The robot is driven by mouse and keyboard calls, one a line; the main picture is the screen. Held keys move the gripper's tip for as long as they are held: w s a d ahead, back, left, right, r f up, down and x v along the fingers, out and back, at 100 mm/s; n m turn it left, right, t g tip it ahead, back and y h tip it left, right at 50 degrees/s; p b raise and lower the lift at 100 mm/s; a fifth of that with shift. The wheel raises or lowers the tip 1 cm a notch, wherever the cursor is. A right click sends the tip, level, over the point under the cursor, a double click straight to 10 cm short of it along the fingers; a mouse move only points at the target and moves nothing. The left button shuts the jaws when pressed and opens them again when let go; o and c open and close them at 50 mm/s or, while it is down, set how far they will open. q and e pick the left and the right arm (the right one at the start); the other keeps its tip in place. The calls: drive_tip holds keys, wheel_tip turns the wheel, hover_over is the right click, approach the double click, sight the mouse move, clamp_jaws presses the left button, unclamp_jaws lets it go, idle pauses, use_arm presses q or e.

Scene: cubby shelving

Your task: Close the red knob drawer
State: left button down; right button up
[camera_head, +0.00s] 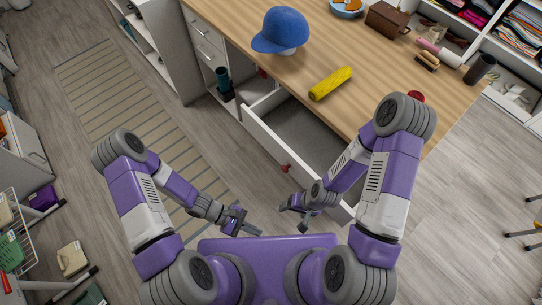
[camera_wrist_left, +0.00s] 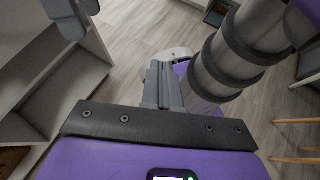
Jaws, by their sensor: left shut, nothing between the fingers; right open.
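The white drawer (camera_head: 262,132) under the wooden desk is pulled open and its inside looks empty. Its red knob (camera_head: 286,168) is on the front panel. My right gripper (camera_head: 292,212) is open, a little below the knob and apart from it in the picture; its forearm covers the right part of the drawer. My left gripper (camera_head: 257,233) is lower left of the drawer front, apart from it, with its fingers shut and empty. The shut fingers also show in the left wrist view (camera_wrist_left: 161,86).
The desk top (camera_head: 225,20) holds a blue cap (camera_head: 281,30), a yellow cylinder (camera_head: 331,83), a brown box (camera_head: 388,19) and a dark cup (camera_head: 480,69). A striped rug (camera_head: 110,90) lies left. Floor around the drawer front is clear.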

use_arm(q)
drive_tip(key=w+d+r+n+t+h, duration=0.1)
drive_tip(key=w+d+n+t+h, duration=0.1)
drive_tip(key=w+n+t+h, duration=0.45)
drive_tip(key=n+t+y, duration=0.4)
drive_tip(key=n+t, duration=0.3)
drive_tip(key=t, duration=0.2)
approach(277, 153)
drive_tip(key=shift+h, duration=0.25)
drive_tip(key=x, duration=0.6)
drive_tip(key=shift+b, duration=0.35)
drive_tip(key=shift+w+d, duration=0.3)
drive_tip(key=shift+d, duration=0.05)
